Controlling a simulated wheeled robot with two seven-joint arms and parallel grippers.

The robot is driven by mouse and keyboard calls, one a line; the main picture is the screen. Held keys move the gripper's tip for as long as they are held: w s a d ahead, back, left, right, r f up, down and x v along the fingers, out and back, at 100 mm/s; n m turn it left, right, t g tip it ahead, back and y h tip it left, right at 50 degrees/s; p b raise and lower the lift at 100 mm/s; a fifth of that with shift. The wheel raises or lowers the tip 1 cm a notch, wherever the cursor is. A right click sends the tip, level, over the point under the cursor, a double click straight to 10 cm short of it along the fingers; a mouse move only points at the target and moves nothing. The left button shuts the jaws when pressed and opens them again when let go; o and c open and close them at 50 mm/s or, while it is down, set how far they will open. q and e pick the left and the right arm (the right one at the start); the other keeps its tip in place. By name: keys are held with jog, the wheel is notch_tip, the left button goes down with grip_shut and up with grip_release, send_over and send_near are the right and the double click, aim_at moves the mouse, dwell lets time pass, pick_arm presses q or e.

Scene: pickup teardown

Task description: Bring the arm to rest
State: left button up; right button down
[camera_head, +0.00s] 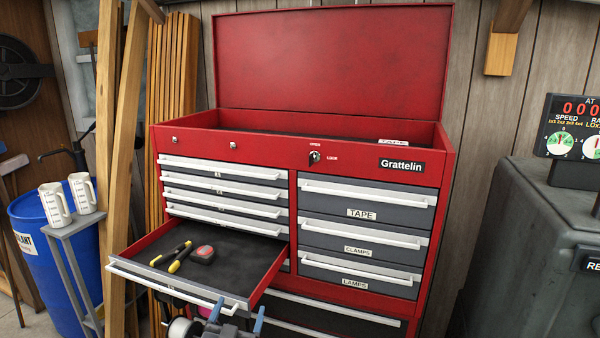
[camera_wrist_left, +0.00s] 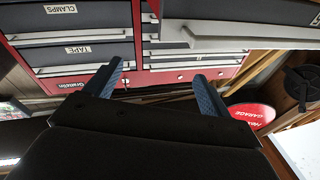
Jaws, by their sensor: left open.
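My left gripper (camera_head: 237,314) is low in the head view, just in front of the pulled-out drawer's front edge. Its two blue fingers are spread apart with nothing between them. In the left wrist view the gripper (camera_wrist_left: 158,86) also shows open and empty, with the red tool chest upside down beyond it. The lower part of my left arm is cut off by the frame. My right gripper does not show.
The red tool chest (camera_head: 225,146) has its lid up and its other drawers closed. A blue barrel (camera_head: 34,255) and a small grey stand with two white jugs (camera_head: 54,204) are at the left. Wooden planks (camera_head: 124,130) lean beside the chest. A dark grey machine (camera_head: 530,250) stands at the right.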

pick_arm(q)
jog(key=s+a+f+n+g+y, duration=0.3)
jog(key=s+a+f+g+y, duration=0.15)
jog(key=s+f, duration=0.45)
jog(key=s+a+f+m+g+h, duration=0.1)
jog(key=s+f+g, duration=0.55)
jog(key=s, duration=0.55)
jog(key=s+a+f+m+g+h, duration=0.1)
jog(key=s+a+f+g, duration=0.1)
jog(key=s+f+g, duration=0.65)
jog(key=s+d+f, duration=0.1)
jog(key=s+f, duration=0.1)
jog(key=f, duration=0.9)
jog(key=s+d+f, duration=0.2)
jog(key=f, duration=0.9)
jog(key=s+d+f+t, duration=0.1)
jog(key=s+f, duration=0.1)
jog(key=f, duration=0.9)
jog(key=shift+s+d+f, duration=0.25)
jog(key=shift+s+d, duration=0.15)
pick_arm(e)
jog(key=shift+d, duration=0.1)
pick_arm(q)
jog(key=shift+h, duration=0.25)
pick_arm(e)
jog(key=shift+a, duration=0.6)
